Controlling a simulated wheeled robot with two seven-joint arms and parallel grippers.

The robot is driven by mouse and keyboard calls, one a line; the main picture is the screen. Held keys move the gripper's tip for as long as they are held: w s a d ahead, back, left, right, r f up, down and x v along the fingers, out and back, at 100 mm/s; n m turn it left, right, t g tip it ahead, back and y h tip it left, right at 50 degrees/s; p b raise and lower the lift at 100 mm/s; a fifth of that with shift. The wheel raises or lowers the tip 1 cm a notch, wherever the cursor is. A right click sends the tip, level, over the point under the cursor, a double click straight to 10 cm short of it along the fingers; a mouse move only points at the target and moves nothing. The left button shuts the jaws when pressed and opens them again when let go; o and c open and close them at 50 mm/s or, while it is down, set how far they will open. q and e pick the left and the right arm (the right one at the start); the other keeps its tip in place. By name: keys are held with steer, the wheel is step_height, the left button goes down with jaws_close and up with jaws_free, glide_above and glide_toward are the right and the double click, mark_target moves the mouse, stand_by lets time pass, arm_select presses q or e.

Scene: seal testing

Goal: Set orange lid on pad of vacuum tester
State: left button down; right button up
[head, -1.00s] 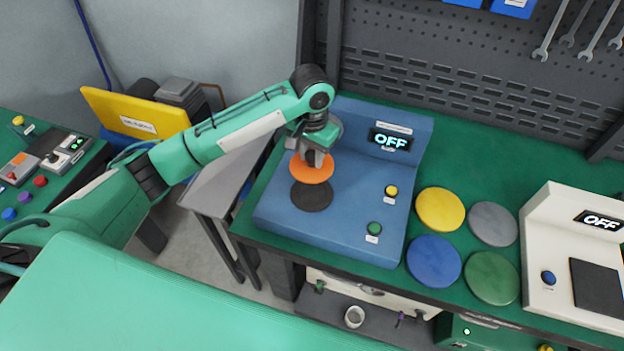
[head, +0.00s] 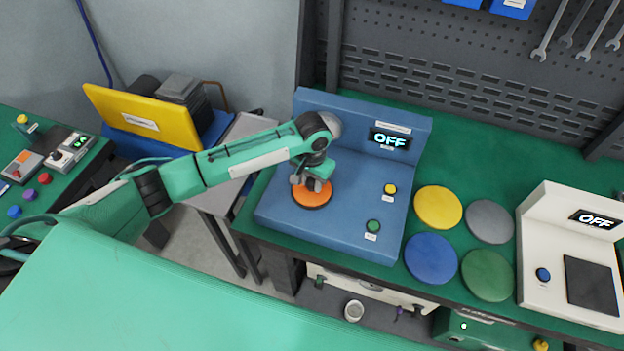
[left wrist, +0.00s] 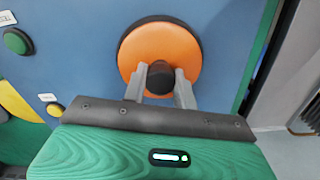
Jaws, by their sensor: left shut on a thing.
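The orange lid (head: 318,199) has a dark knob (left wrist: 160,76) at its centre. My left gripper (head: 311,183) is shut on this knob, with one finger on each side of it in the left wrist view. The lid lies over the round black pad of the blue vacuum tester (head: 330,229), covering nearly all of it. A thin dark rim of the pad (left wrist: 150,18) shows past the lid's far edge in the left wrist view. The lid looks level and at or very near the pad; I cannot tell if they touch. My right gripper is not in view.
The tester's display (head: 390,139) reads OFF; it has a yellow button (head: 390,188) and a green button (head: 373,226). Yellow (head: 438,207), grey (head: 489,221), blue (head: 431,259) and green (head: 487,275) discs lie to its right, beside a white device (head: 542,263).

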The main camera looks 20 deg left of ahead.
mark_target(312, 181)
arm_select(q)
steer(key=c, duration=1.1)
jaws_free()
steer(key=shift+f, duration=0.1)
steer(key=shift+r, duration=0.5)
step_height(312, 181, up, 11)
steer(key=b, duration=0.3)
steer(key=shift+r, duration=0.15)
